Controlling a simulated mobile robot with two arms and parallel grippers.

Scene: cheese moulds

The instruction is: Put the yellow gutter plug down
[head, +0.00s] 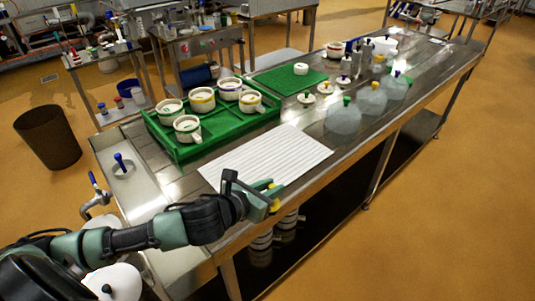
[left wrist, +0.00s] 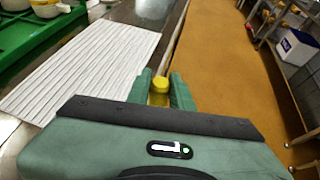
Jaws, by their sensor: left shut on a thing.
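The yellow gutter plug (head: 275,205) is held between the fingertips of my left gripper (head: 268,193). In the left wrist view the plug (left wrist: 159,87) shows between the two green fingers (left wrist: 158,92), which are shut on it. The gripper is at the front edge of the steel table, just in front of the white ribbed mat (head: 265,158). I cannot tell how high the plug is above the table. The lower part of the plug is hidden by the fingers. My right gripper is in neither view.
A green tray (head: 183,154) with several white moulds stands behind the mat. A green mat (head: 267,82), small lidded pieces and clear domed jars (head: 343,117) stand farther right. A sink with a blue-handled plug (head: 120,160) is at the left. Open floor lies beyond the table's front edge.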

